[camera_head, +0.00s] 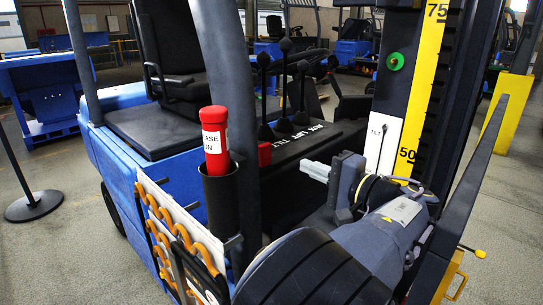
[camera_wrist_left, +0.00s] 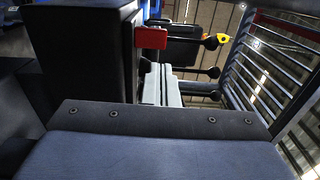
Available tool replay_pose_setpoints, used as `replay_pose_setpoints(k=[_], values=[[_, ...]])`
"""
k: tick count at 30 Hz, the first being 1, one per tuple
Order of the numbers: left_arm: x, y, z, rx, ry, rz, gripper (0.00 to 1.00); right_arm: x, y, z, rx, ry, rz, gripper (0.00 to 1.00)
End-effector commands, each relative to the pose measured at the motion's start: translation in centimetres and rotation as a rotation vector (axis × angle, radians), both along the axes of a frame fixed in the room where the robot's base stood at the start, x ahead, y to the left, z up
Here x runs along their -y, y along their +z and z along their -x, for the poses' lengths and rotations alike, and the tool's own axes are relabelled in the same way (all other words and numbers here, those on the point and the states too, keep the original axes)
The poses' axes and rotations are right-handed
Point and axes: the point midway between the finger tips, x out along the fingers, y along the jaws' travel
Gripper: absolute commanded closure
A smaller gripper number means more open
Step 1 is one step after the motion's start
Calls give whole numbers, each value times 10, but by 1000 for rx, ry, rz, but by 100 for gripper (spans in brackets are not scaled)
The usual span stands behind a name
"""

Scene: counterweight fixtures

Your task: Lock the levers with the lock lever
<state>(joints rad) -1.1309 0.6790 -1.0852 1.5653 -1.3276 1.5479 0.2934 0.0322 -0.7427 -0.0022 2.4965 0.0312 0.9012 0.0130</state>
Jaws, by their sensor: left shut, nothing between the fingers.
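Black levers with round knobs (camera_head: 285,45) rise from a dark console with white lettering (camera_head: 318,139) in the middle of the head view. A red block (camera_head: 265,153) sits at the console's near left end, partly behind a grey post. It also shows in the wrist view as a red piece (camera_wrist_left: 150,38), close to black ball knobs (camera_wrist_left: 213,72) and a small yellow piece. I cannot tell which part is the lock lever. My left gripper (camera_head: 315,171) is shut and empty, to the right of the red block and below the levers. Its pale fingers (camera_wrist_left: 164,85) show in the wrist view.
A grey post (camera_head: 236,100) stands left of the console, with a red cylinder (camera_head: 214,135) in a black holder beside it. Orange hooks (camera_head: 180,235) line the near left panel. A mast with a yellow scale (camera_head: 425,80) stands at right, beside the gripper.

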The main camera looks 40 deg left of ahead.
Motion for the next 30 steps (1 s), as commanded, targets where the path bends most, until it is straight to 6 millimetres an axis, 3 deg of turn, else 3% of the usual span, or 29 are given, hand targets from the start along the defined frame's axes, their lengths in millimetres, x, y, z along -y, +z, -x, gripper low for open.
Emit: replay_pose_setpoints(k=[11, 24, 30], values=[[-5, 0, 0, -2, 1, 2, 100, 0, 1, 0, 0, 0, 0, 64], [-77, 0, -6, -2, 3, 3, 100, 0, 8, 0, 0, 0, 0, 64], [-97, 0, -8, -2, 0, 3, 100, 0, 9, 0, 0, 0, 0, 64]])
